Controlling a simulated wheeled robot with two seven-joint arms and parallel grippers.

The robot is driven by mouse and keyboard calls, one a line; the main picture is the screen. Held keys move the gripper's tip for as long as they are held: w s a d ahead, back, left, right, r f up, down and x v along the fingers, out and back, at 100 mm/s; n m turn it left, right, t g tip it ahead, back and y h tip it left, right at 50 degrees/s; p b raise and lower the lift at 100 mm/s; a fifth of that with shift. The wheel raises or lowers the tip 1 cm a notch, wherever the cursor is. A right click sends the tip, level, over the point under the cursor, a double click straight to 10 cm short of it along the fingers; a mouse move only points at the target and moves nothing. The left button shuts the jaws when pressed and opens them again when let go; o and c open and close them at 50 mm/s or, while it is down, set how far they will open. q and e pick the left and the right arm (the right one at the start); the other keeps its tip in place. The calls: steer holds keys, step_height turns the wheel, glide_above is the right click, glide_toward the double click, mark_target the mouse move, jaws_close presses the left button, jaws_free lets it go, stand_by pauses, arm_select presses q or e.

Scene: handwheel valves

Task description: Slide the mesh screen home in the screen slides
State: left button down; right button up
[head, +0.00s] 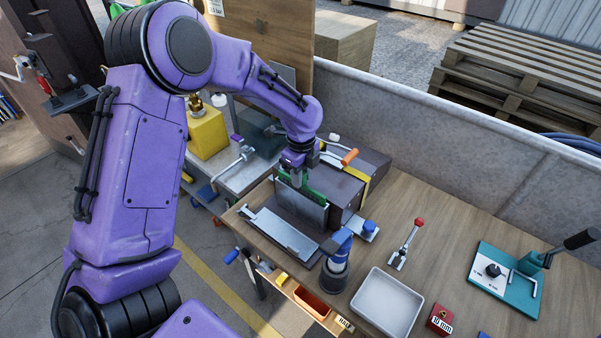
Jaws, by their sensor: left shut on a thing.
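My left gripper (297,174), on the purple arm, is shut on the green top edge of the mesh screen (302,209), a thin grey panel. The screen stands roughly upright in front of a dark grey box-shaped housing (345,190). A flat pale metal frame (281,233) lies just in front of the screen's lower edge. It may be part of the screen slides, but I cannot tell. Whether the screen's edges sit in the slides is too small to see. My right gripper is not in view.
A blue and black fixture (337,263) stands close in front of the frame. A white tray (387,303), a red-knobbed lever (406,243) and a teal device (505,277) are to the right. An orange-handled lever (349,157) is behind the gripper.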

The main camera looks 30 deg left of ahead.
arm_select(q)
steer(key=shift+f+b, duration=0.65)
steer(key=shift+f, duration=0.75)
steer(key=c, duration=0.8)
jaws_free()
steer(key=shift+f, duration=0.1)
step_height(320, 180, up, 11)
steer(key=shift+f+b, duration=0.15)
steer(key=shift+b, duration=0.7)
